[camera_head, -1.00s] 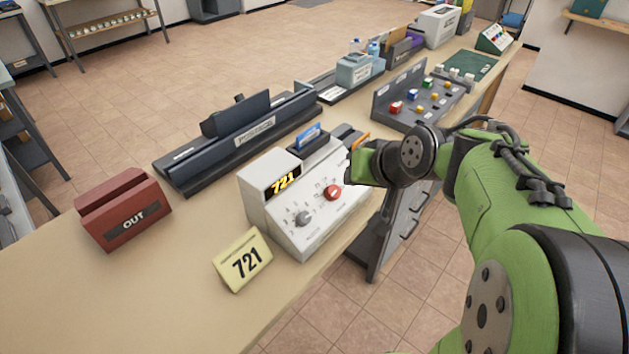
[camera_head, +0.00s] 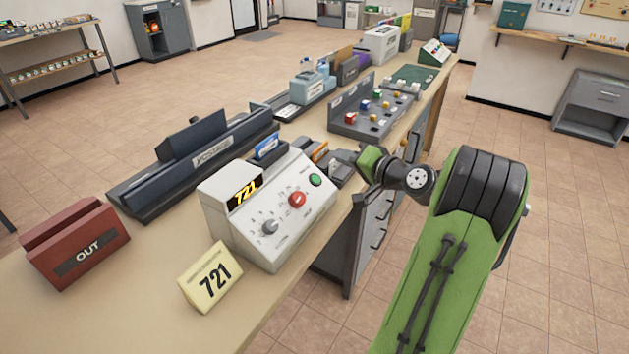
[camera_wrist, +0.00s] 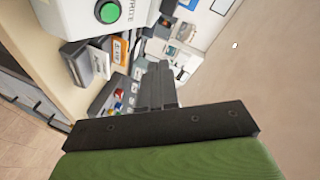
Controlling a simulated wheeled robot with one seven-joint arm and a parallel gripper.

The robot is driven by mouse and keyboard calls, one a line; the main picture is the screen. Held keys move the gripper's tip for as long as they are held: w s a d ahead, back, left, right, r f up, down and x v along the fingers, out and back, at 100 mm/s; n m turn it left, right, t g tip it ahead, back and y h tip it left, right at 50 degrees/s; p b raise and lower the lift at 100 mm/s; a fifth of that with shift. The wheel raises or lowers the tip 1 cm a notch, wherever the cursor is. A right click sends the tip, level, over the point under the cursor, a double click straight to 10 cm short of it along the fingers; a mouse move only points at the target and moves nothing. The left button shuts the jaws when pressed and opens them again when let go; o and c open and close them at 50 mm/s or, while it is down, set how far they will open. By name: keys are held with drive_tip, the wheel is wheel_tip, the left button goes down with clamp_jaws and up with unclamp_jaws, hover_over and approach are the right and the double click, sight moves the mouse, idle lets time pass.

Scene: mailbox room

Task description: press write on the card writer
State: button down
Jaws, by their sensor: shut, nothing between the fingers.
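The white card writer (camera_head: 262,238) stands on the counter with its display reading 721. Its sloped face carries a grey knob (camera_head: 270,227), a red knob (camera_head: 297,199) and a green button (camera_head: 316,180) near the upper right. A blue card (camera_head: 266,146) stands at its back. In the wrist view the green button (camera_wrist: 108,12) is at the top left, beside lettering that ends in "RITE". My gripper (camera_head: 345,168) is just right of the card writer, apart from the button. In the wrist view my gripper's fingers (camera_wrist: 158,75) are together and empty.
A yellow 721 sign (camera_head: 210,277) stands in front of the card writer, and a red OUT box (camera_head: 75,243) is at left. A dark postage machine (camera_head: 195,160) and a grey tray of coloured blocks (camera_head: 372,112) stand farther back.

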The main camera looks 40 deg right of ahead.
drive_tip(key=w+f+b, duration=0.1)
drive_tip(key=f, duration=0.1)
drive_tip(key=w+a+f+b, duration=0.1)
drive_tip(key=w+f, duration=0.1)
drive_tip(key=w+f+b, duration=0.1)
drive_tip(key=f+b, duration=0.1)
drive_tip(key=shift+w+a+f, duration=0.15)
drive_tip(key=shift+a+f, duration=0.1)
drive_tip(key=shift+f, duration=0.15)
idle(1.7)
drive_tip(key=shift+w+a+f+b, duration=0.1)
drive_tip(key=shift+w+f+b, duration=0.2)
drive_tip(key=shift+b, duration=0.1)
drive_tip(key=shift+w+f+b, duration=0.1)
drive_tip(key=shift+f+b, duration=0.2)
drive_tip(key=shift+f, duration=0.05)
idle(0.4)
drive_tip(key=shift+r, duration=0.15)
drive_tip(key=shift+s+r+p, duration=0.4)
drive_tip(key=shift+r, duration=0.15)
drive_tip(key=s+r+p, duration=0.1)
drive_tip(key=r, duration=0.1)
drive_tip(key=s+d+r+p, duration=0.1)
drive_tip(key=r, duration=0.1)
drive_tip(key=shift+s+r+p, duration=0.1)
drive_tip(key=shift+s+p, duration=0.2)
drive_tip(key=shift+s, duration=0.05)
